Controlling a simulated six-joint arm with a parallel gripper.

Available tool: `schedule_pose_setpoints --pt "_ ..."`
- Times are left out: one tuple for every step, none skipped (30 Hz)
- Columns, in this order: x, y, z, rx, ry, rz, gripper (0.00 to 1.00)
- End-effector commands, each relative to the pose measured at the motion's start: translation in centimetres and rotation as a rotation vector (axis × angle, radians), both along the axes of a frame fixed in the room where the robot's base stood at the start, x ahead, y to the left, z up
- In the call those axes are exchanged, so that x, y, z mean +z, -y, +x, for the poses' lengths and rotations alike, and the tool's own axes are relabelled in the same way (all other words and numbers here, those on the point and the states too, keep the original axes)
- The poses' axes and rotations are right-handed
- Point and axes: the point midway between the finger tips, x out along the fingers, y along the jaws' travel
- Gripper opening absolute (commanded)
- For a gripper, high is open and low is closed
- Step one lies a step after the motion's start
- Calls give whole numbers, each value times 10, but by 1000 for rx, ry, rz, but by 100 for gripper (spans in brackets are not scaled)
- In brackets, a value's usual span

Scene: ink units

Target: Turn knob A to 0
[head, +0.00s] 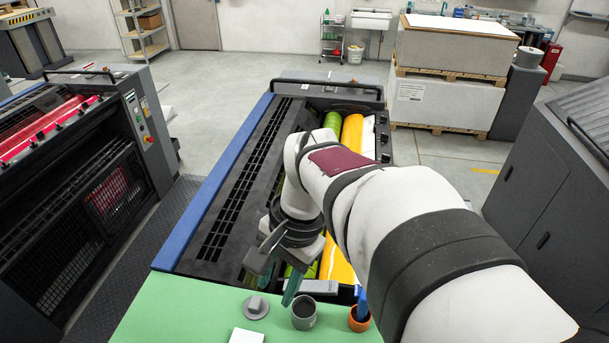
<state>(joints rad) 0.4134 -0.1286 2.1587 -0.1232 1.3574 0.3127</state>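A round grey knob (256,307) with a raised grip sits on the green surface (170,305) at the bottom of the head view. It is the only knob I can make out there, and no letter or scale on it is readable. My gripper (278,280) hangs above and slightly behind it, to the right, pointing down. Its two teal-tipped fingers stand apart with nothing seen between them, and it is not touching the knob.
A grey cup (304,313) and an orange cup (359,320) stand right of the knob. A white block (246,336) lies in front of it. Behind is the press unit with a blue edge (215,180) and green and yellow rollers (352,132). My arm covers much of the right side.

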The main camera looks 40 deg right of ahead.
Motion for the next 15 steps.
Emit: schedule_pose_setpoints --pt "-7 57 29 -250 -23 35 44" --pt "-12 94 42 -410 -30 58 44" --pt "-23 146 51 -613 -39 90 44" --pt "-33 185 52 -756 -43 114 44" --pt "-44 221 49 -891 -48 139 44" --pt "-60 266 39 -1053 -50 169 44" --pt "-71 294 29 -1162 -51 191 44" --pt "-81 319 19 -1253 -51 208 44" --pt "-93 344 5 -1354 -51 231 44" --pt "-101 358 -4 -1412 -51 243 44" --pt "-106 369 -11 -1458 -50 254 44" --pt "-112 379 -19 -1502 -49 264 44" --pt "-115 384 -22 -1523 -48 269 44" --pt "-118 386 -23 -1536 -49 273 44" --pt "-123 387 -23 -1542 -49 275 44"
